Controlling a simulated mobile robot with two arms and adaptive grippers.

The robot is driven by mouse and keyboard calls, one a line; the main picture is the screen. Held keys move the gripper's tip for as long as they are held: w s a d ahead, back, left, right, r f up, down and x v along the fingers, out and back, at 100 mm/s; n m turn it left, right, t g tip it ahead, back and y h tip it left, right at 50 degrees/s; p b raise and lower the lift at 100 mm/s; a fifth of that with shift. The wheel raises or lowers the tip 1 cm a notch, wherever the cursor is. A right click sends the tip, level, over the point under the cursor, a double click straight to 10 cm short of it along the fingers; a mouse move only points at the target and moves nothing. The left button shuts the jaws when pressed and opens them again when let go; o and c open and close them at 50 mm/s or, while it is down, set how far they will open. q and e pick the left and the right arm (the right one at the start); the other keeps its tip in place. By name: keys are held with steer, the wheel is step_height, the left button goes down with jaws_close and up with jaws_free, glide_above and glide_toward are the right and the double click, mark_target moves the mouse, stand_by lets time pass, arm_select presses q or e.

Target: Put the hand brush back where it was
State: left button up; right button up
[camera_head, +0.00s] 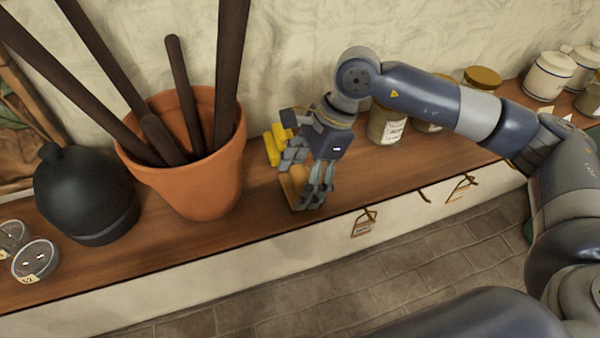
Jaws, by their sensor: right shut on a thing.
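My right gripper (304,182) reaches down to the wooden shelf top (260,215), just right of a terracotta pot. It is shut on a tan wooden piece (292,187), which I take to be the hand brush. The fingers cover much of it, so its full shape is hidden. It is low, close to the shelf top; I cannot tell whether it touches. A yellow blocky thing (275,146) shows just behind the fingers; I cannot tell whether it belongs to the brush. My left gripper is not in view.
The terracotta pot (205,185) holds several tall dark rods. A black round vessel (84,195) and glass jars (36,260) stand left. Labelled jars (386,127) and white lidded pots (549,76) line the back right. Tags hang at the shelf's front edge.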

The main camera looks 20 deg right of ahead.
steer(key=shift+f, duration=0.15)
steer(key=o, duration=1)
steer(key=shift+o, duration=0.2)
steer(key=shift+r, duration=0.3)
steer(key=b+v, duration=0.3)
steer(key=v, duration=0.8)
steer(key=shift+d+r, duration=0.15)
steer(key=shift+r, duration=0.2)
